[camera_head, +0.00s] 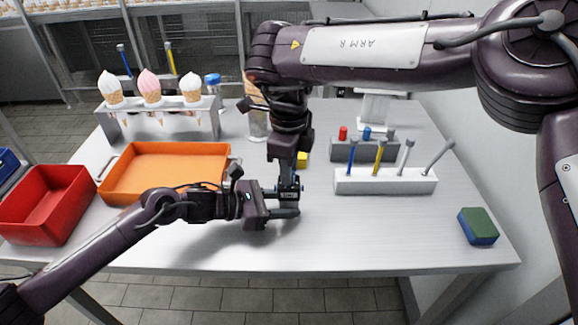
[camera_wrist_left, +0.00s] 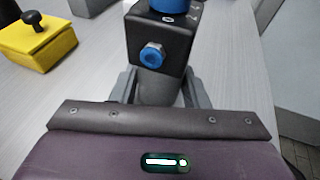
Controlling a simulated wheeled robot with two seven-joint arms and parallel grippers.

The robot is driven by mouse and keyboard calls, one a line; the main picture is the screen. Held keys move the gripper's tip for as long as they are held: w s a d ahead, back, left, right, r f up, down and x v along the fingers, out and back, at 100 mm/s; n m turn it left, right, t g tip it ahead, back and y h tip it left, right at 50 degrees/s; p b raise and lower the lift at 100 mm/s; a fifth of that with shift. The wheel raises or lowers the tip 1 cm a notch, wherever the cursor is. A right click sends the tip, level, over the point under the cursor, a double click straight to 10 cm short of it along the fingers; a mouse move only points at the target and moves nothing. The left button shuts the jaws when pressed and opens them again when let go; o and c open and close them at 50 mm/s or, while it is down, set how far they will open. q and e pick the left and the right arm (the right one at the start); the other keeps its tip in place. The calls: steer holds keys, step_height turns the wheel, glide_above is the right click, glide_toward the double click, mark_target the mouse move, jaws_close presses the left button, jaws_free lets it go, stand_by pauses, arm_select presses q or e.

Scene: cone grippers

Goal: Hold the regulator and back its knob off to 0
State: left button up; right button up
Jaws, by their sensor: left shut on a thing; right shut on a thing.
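The regulator is a black block (camera_wrist_left: 163,38) with a blue hex fitting (camera_wrist_left: 152,54) on its face and a grey cylindrical lower part. Its blue knob (camera_wrist_left: 175,5) is cut off by the top edge of the left wrist view. A white 0 shows on the block's top by the knob; I cannot tell the setting. My left gripper (camera_head: 283,212) is shut on the regulator's lower part, with a finger at each side in the left wrist view (camera_wrist_left: 162,90). My right gripper (camera_head: 289,182) points down from above, shut at the knob, which it mostly hides in the head view.
An orange tray (camera_head: 107,192) and a red bin (camera_head: 86,182) are at left, an ice cream cone rack (camera_head: 213,128) behind. A white tool holder (camera_head: 400,187) stands at right, a green-blue sponge (camera_head: 479,226) near the right edge. A yellow block (camera_wrist_left: 42,42) lies close by. The front table is clear.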

steer(key=m, duration=0.6)
steer(key=shift+m, duration=0.3)
steer(key=m, duration=1)
steer(key=shift+m, duration=0.4)
steer(key=m, duration=0.5)
steer(key=shift+w, duration=0.1)
steer(key=shift+m, duration=0.3)
steer(key=o, duration=1)
step_height(320, 180, up, 12)
